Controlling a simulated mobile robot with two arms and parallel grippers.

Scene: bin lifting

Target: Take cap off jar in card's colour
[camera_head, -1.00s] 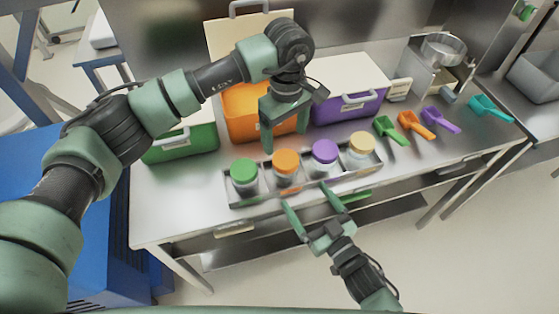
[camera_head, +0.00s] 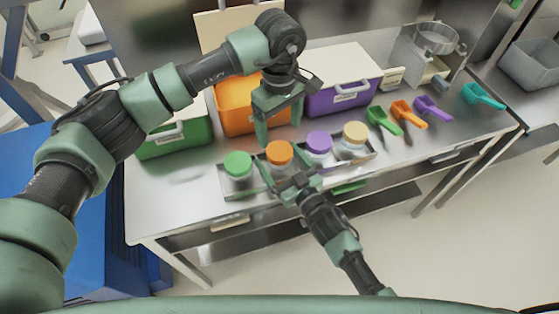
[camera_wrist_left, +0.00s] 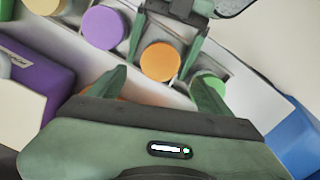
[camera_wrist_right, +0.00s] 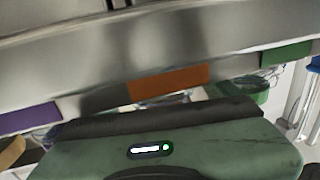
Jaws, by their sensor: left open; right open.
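Several clear jars stand in a row in a grey tray (camera_head: 228,191). Their caps are green (camera_head: 238,164), orange (camera_head: 280,153), purple (camera_head: 319,143) and beige (camera_head: 355,132). My right gripper (camera_head: 288,168) is open at the front of the orange-capped jar, its fingers on either side. My left gripper (camera_head: 279,133) is open, pointing down just behind and above the orange cap. The left wrist view shows the orange cap (camera_wrist_left: 160,62) just beyond the left fingers. A green strip (camera_head: 350,187) shows below the table's front edge; I cannot tell whether it is the card.
Behind the jars stand a green bin (camera_head: 175,143), an orange bin (camera_head: 235,105) and a purple bin (camera_head: 340,98). Green, orange, purple and teal scoops (camera_head: 482,96) lie to the right. A small white sign (camera_head: 391,78) stands beside the purple bin.

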